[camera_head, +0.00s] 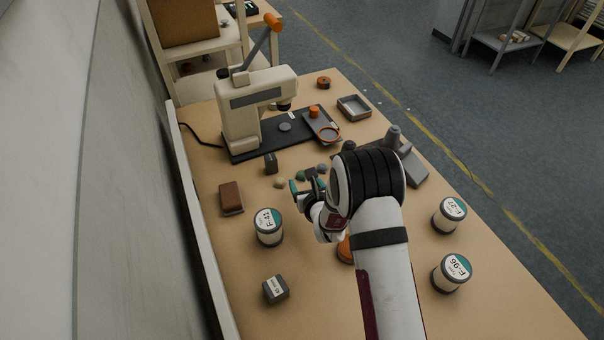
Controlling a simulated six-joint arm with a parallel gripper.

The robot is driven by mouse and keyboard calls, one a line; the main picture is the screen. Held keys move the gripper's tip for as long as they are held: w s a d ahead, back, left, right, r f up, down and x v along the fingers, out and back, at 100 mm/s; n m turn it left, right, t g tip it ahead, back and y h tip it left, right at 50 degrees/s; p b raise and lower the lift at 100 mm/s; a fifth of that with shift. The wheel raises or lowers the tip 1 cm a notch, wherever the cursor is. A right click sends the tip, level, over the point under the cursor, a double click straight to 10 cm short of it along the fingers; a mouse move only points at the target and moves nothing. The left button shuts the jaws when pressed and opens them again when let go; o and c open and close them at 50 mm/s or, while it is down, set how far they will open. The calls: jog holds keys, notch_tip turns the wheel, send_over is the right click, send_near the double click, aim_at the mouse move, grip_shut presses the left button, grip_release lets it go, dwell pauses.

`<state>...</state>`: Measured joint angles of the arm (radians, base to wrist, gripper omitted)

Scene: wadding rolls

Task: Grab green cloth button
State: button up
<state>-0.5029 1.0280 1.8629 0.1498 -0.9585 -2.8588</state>
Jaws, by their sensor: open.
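A small green button (301,175) lies on the tan table, in a loose group with a beige button (280,183) and a grey button (322,168). My gripper (307,186) is open, low over the table, right at the near side of the green button. Its fingers partly cover the area around the button. I cannot tell whether a finger touches the button. Nothing shows held between the fingers.
A cream press (246,112) on a dark base stands behind. White jars F-41 (269,229), F-27 (449,213) and F-96 (451,273) stand around my arm. A brown block (231,197) and a small grey box (275,289) lie left.

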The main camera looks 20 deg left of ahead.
aim_at(302, 174)
jog(key=x, duration=0.4)
jog(key=shift+w+f, duration=0.2)
jog(key=shift+w, duration=0.2)
grip_shut()
